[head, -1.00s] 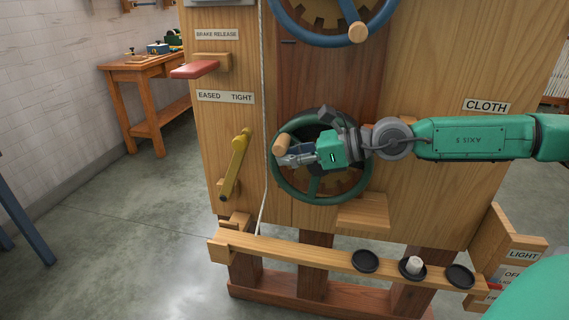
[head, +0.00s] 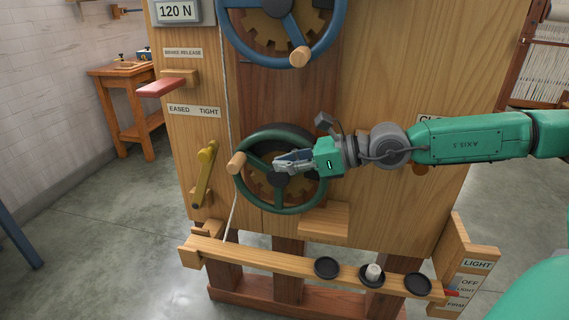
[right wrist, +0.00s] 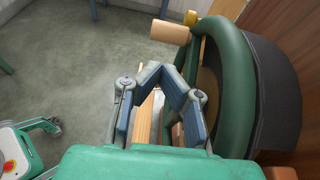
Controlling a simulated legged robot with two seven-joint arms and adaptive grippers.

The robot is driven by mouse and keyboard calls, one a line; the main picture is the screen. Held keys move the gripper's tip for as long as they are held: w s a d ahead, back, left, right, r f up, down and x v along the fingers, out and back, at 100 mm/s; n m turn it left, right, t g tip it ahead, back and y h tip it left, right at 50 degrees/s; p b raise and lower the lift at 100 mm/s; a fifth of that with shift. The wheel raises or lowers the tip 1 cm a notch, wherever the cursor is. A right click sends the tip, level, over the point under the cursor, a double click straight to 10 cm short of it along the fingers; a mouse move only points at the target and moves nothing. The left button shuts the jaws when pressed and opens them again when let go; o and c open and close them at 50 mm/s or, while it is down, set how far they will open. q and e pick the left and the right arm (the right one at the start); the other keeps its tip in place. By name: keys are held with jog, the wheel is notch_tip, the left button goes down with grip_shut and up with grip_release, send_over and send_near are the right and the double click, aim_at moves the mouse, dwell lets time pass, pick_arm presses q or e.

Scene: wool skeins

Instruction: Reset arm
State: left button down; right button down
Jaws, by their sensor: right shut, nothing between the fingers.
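My right gripper (head: 280,164) is in front of the green handwheel (head: 262,202) on the wooden panel. Its fingers point left, near the wheel's hub. In the right wrist view the gripper's blue-grey fingers (right wrist: 167,73) are shut and empty, beside the green rim (right wrist: 237,85). The wheel's wooden knob (head: 237,162) is to the left of the fingertips, apart from them; it also shows in the right wrist view (right wrist: 170,32). My green right arm reaches in from the right. My left gripper is not in view.
Above is a blue handwheel (head: 330,50) with a wooden knob. A yellow lever (head: 203,178) and a red brake release lever (head: 162,87) are at left. A wooden rail (head: 290,268) with black dishes crosses below. Open floor lies left.

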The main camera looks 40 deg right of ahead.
jog(key=s+a+f+n+g+h, duration=0.2)
jog(key=s+f+n+g+h, duration=0.25)
jog(key=f, duration=0.55)
jog(key=s+a+f+n+g+h, duration=0.1)
jog(key=s+a+f+n+g, duration=0.1)
jog(key=s+f+n+g, duration=0.5)
jog(key=s+f+n+t+h, duration=0.1)
jog(key=s+f+n+h, duration=0.3)
jog(key=s+f+n, duration=1.1)
jog(key=shift+s+f+n, duration=0.35)
jog(key=shift+s+n, duration=0.4)
jog(key=shift+n, duration=0.2)
jog(key=shift+d, duration=0.1)
jog(key=shift+w+a, duration=0.1)
jog(key=shift+a, duration=0.15)
jog(key=shift+d, duration=0.1)
